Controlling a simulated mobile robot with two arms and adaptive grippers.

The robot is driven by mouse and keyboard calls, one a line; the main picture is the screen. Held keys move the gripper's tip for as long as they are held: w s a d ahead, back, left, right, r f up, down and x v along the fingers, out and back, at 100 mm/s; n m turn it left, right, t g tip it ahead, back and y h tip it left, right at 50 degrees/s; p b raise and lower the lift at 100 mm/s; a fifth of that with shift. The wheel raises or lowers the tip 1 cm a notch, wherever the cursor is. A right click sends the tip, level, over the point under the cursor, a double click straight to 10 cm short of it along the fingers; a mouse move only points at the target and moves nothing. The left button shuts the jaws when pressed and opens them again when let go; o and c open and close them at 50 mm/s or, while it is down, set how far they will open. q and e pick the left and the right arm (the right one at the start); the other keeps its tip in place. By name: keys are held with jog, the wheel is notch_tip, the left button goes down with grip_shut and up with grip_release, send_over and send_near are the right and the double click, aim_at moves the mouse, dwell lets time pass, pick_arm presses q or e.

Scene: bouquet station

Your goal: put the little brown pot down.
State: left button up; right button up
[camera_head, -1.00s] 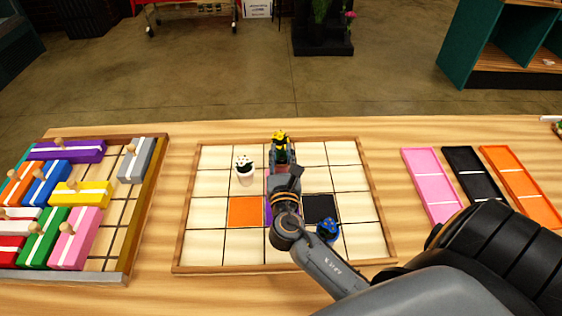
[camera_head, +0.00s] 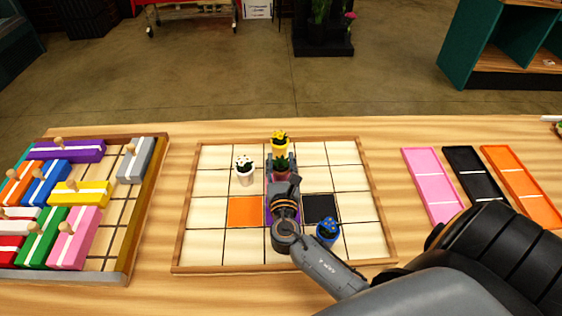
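The little brown pot (camera_head: 282,173) with a dark green plant shows in the head view, upright on or just above the board's middle column. My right gripper (camera_head: 283,166) reaches in from the front, with its fingers around or beside the pot. The gripper hides the pot's lower part, so I cannot tell whether the pot touches the board or whether the fingers press on it. My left gripper is out of view.
A yellow-flowered pot (camera_head: 280,146) stands just behind the brown pot. A white pot (camera_head: 245,177) is to the left, a blue pot (camera_head: 327,231) to the front right. The board (camera_head: 343,180) has free pale squares.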

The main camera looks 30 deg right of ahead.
jog(key=shift+r, duration=0.2)
jog(key=shift+s+a+f, duration=0.15)
jog(key=shift+s+a, duration=0.05)
jog(key=shift+s, duration=0.1)
jog(key=b+v, duration=0.2)
jog(key=v, duration=0.8)
jog(key=shift+s+a, duration=0.2)
jog(key=shift+s, duration=0.1)
jog(key=shift+s+a, duration=0.2)
jog(key=shift+s, duration=0.1)
